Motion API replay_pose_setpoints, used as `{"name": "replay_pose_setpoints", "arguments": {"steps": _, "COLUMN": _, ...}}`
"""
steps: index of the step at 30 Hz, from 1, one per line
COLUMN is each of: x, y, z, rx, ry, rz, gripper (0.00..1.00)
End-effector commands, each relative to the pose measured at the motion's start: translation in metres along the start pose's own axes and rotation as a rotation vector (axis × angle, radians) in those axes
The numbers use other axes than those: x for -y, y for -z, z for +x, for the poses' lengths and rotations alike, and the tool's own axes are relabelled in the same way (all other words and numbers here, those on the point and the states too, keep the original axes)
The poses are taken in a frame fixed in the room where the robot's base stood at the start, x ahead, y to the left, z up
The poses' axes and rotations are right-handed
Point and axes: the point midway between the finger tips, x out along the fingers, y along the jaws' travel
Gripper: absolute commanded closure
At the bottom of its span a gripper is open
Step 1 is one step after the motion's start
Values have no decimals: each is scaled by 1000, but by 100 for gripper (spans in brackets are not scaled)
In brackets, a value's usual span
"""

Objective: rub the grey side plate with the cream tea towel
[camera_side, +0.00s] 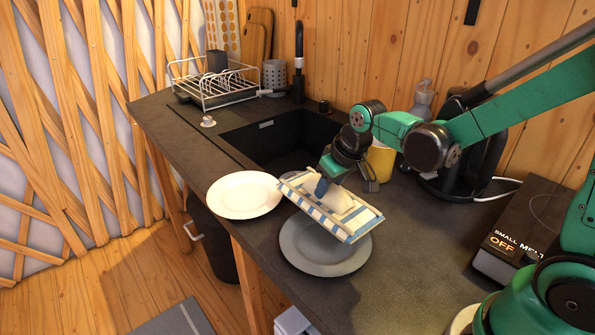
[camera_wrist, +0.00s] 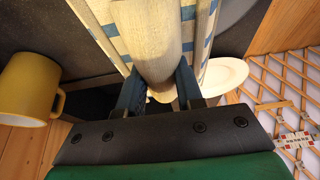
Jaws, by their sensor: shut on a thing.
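The cream tea towel (camera_side: 352,217), with blue stripes and checks at its border, is spread as a flat, tilted pad over the far part of the grey side plate (camera_side: 318,262). I cannot tell whether it touches the plate. The plate's near part shows bare on the dark worktop. My gripper (camera_side: 323,186) is above the towel, its blue fingers shut on a bunched fold. In the wrist view the towel (camera_wrist: 150,30) bulges between the two fingers (camera_wrist: 158,92). The grey plate is not clearly seen there.
A white plate (camera_side: 243,195) lies left of the grey plate at the worktop's front edge. A yellow mug (camera_side: 381,163) stands behind my gripper. Behind are a dark sink (camera_side: 262,147) and a dish rack (camera_side: 212,93). A hotplate (camera_side: 525,225) is at right. The near worktop is clear.

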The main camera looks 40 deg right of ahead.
Motion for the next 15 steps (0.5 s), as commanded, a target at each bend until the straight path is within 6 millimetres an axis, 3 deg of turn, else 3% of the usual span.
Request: {"name": "replay_pose_setpoints", "arguments": {"steps": 15, "x": 0, "y": 17, "z": -40, "rx": 0, "ry": 0, "rz": 0, "gripper": 100}}
